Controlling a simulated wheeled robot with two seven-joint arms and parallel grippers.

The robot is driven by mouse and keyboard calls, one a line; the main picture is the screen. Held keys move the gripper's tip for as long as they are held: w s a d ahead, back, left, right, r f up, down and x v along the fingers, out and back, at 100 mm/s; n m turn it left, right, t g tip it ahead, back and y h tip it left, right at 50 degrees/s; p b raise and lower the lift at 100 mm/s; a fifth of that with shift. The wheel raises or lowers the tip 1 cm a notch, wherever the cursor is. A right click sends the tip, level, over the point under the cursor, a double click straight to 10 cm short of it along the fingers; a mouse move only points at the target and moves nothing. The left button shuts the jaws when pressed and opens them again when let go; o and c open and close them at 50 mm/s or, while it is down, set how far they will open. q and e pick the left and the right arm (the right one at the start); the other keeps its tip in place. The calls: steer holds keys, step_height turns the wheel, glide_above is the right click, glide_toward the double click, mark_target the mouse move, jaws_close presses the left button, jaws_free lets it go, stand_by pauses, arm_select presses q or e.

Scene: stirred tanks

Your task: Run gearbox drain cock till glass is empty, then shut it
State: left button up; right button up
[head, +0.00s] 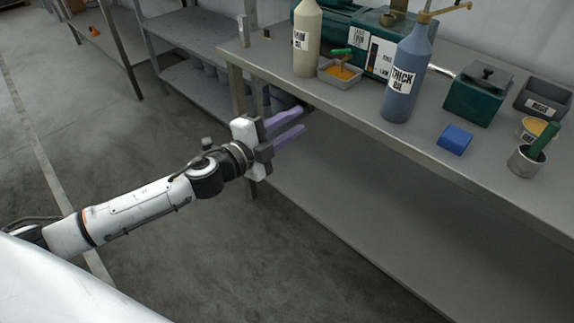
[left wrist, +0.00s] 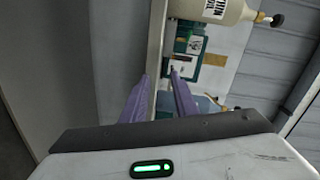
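The green gearbox (head: 335,20) stands at the back of the bench. Its front has an upright gauge plate (head: 382,57) with small labels; the level in the glass is too small to read. A green-handled cock (head: 341,52) shows low on its front, above a small grey tray (head: 326,80) with amber contents. My left gripper (head: 301,119) is open and empty, with its purple fingers apart, in front of the bench edge and short of the tray. In the left wrist view the open fingers (left wrist: 160,82) point towards the bench and gearbox front (left wrist: 187,62). My right gripper is not in view.
A cream bottle (head: 306,50) stands left of the tray; a blue thick-oil bottle (head: 405,75) stands right of it. A green box (head: 478,97), blue block (head: 455,139), and metal cup (head: 527,162) lie further right. The metal bench edge (head: 400,153) lies beyond my gripper.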

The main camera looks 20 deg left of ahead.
arm_select(q)
steer(key=s+d+f+n+y, duration=0.1)
steer(key=s+d+f+n, duration=0.1)
steer(key=s+f+n, duration=0.1)
step_height(320, 180, down, 3)
steer(key=shift+s+r+g, duration=0.15)
steer(key=shift+s+g, duration=0.25)
steer(key=shift+s, duration=0.3)
